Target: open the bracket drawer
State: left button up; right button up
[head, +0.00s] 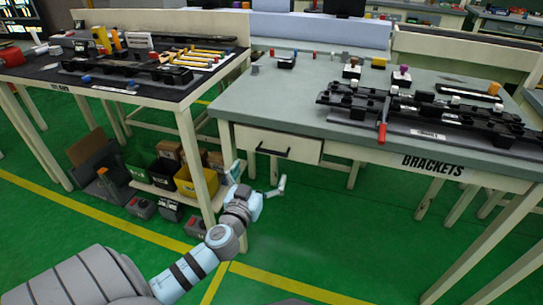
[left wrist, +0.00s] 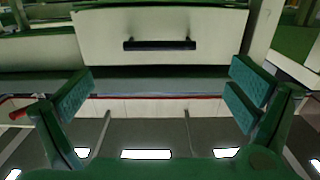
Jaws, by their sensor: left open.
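The bracket drawer (head: 307,150) is a cream front set under the grey bench top, left of the BRACKETS lettering. It looks closed. Its black bar handle (head: 272,152) is on the front; the handle also shows in the left wrist view (left wrist: 160,44), above the middle of the picture. My left gripper (head: 259,179) is below and in front of the drawer in the head view. In the left wrist view its two green-padded fingers (left wrist: 160,95) are spread wide with nothing between them. They are apart from the handle. My right gripper is not in view.
The bench top (head: 260,105) holds black trim parts and a red-handled tool (head: 382,132). A second bench (head: 160,97) stands left, its leg close to my left arm. Bins (head: 190,182) sit on a low shelf beneath it. Green floor in front of the drawer is clear.

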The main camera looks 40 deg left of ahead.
aim_at(271, 151)
pick_arm(q)
jog(key=x, duration=1)
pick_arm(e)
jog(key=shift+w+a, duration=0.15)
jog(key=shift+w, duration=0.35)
pick_arm(q)
jog(key=shift+s, duration=0.1)
jog(key=shift+c, duration=0.2)
